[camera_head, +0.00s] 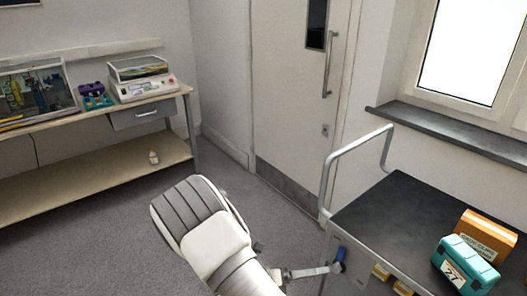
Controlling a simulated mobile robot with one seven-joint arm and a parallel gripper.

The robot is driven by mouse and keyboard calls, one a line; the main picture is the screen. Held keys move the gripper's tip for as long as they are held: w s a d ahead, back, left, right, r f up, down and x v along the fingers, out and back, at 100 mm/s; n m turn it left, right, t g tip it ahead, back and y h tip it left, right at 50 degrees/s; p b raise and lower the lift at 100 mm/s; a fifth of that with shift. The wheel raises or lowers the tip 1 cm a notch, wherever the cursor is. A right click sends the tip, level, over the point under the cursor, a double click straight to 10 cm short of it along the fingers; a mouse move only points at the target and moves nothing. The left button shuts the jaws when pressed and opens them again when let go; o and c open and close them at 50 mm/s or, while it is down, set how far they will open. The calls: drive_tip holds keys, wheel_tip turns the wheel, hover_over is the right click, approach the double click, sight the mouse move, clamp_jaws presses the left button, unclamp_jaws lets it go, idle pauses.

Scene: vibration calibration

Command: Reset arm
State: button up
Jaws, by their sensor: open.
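My arm (213,232), with white and dark grey shells, rises from the bottom middle of the head view and leans up to the left. It is bent, with its broad rounded part over the grey floor. I cannot make out my gripper or its fingers in this view. A thin silver bar (305,272) with a blue end (340,256) shows just right of the arm, by the cart's left side. I cannot tell what it belongs to.
A dark-topped cart (385,205) with a metal handle stands at right, holding a teal box (463,268) and an orange box (487,236). A workbench (60,122) with devices stands at left. A door (290,90) is behind.

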drive_tip(key=s+r+m+y+p, duration=0.3)
drive_tip(key=s+r+m+y, duration=0.2)
drive_tip(key=r+m, duration=0.6)
drive_tip(key=s+d+r+m+y+p, duration=0.1)
drive_tip(key=s+r+m+y+p, duration=0.2)
drive_tip(key=s+r+m, duration=0.3)
drive_tip(key=s+r+m+t+y+p, duration=0.1)
drive_tip(key=s+r+m+y+p, duration=0.2)
drive_tip(key=r+m, duration=1.3)
drive_tip(key=s+r+y, duration=0.3)
drive_tip(key=r, duration=0.4)
drive_tip(key=shift+s+d+y, duration=0.2)
drive_tip(key=shift+d+y, duration=0.1)
